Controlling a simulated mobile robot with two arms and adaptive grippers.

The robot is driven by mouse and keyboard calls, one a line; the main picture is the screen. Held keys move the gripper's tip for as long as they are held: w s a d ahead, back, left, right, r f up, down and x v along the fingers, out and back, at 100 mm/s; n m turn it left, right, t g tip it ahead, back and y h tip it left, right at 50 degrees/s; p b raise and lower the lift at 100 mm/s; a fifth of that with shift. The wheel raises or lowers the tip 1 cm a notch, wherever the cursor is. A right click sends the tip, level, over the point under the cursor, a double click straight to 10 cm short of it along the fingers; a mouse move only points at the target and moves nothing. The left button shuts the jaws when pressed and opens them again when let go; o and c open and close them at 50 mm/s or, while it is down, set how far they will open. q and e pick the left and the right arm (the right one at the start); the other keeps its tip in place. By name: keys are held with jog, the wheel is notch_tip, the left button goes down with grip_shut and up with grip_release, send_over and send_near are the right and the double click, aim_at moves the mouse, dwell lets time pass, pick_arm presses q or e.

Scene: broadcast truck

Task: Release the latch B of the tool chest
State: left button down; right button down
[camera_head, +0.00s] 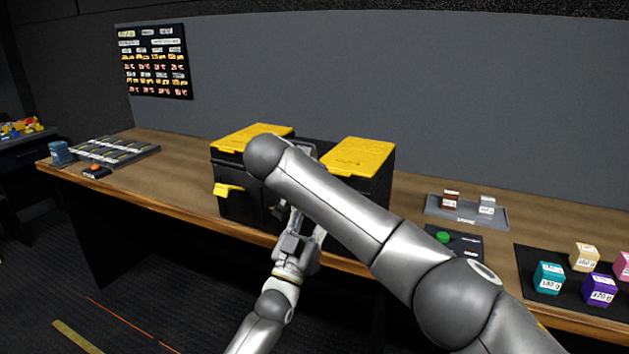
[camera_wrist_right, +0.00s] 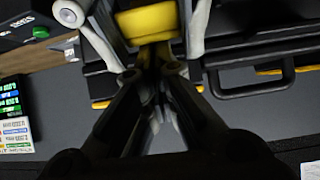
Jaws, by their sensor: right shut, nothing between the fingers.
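The tool chest (camera_head: 238,200) is black with yellow lid panels and stands on the long bench. A yellow latch (camera_head: 228,188) shows at the left of its front. The right part of the front is hidden behind my arm. My right gripper (camera_wrist_right: 155,68) is shut and empty, its dark fingertips together just below a yellow latch (camera_wrist_right: 147,22) in the right wrist view. I cannot tell whether they touch it, nor read a letter on it. In the head view a silver wrist of mine is low in front of the chest.
A black carry handle (camera_wrist_right: 250,90) is beside the fingers in the wrist view. Right of the chest are a grey tray (camera_head: 466,211), a scale with a green button (camera_head: 443,237) and labelled cubes (camera_head: 549,277).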

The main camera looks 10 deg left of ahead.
pick_arm(q)
jog(key=shift+f, duration=0.1)
pick_arm(e)
jog(key=shift+w+f, duration=0.15)
jog(key=shift+w, duration=0.05)
jog(key=shift+s+a+f+t, duration=0.15)
jog(key=shift+s+f+t, duration=0.15)
jog(key=shift+s+f, duration=0.15)
jog(key=shift+s+a+f, duration=0.1)
jog(key=shift+s, duration=0.15)
pick_arm(q)
jog(key=c, duration=1.3)
grip_release()
jog(key=o, duration=0.4)
jog(key=shift+w, duration=0.1)
pick_arm(e)
jog(key=shift+w, duration=0.1)
